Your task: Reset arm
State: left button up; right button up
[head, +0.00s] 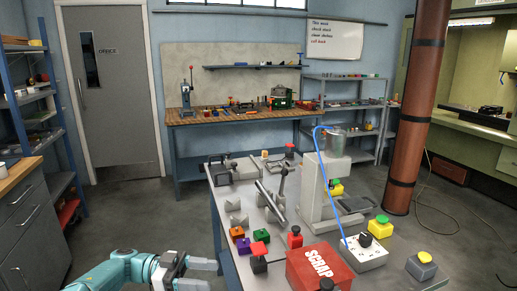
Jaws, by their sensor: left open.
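My left arm (125,268), teal, comes in from the bottom left. My left gripper (207,276) is open and empty, with its grey fingers apart and pointing right. It is at the bottom of the head view, left of the grey tooling cart top (222,215) and apart from the blocks on it. My right arm and right gripper are not in view.
The cart carries a red SCRAP box (318,268), purple, orange and red blocks (260,249), a grey press (325,190) with a blue hose, and button boxes (421,266). A drawer cabinet (25,225) stands left. Floor between is clear.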

pick_arm(q)
jog(key=w+d+f+n+t, duration=0.3)
jog(key=d+f+n+t, duration=0.35)
jog(key=n+t, duration=0.8)
jog(key=s+a+f+n+y, duration=0.2)
jog(key=s+f+n+y, duration=0.2)
jog(key=f+n+y, duration=0.65)
jog(key=s+a+f+m+g+y, duration=0.1)
jog(key=s+f+g, duration=0.5)
jog(key=s, duration=0.8)
jog(key=s+a+f+m+g+y, duration=0.1)
jog(key=s+f+m+g+y, duration=0.1)
jog(key=s+f+g, duration=0.4)
jog(key=s+f+m, duration=0.1)
jog(key=s+f, duration=0.4)
jog(key=s, duration=0.3)
jog(key=shift+s+a+y, duration=0.35)
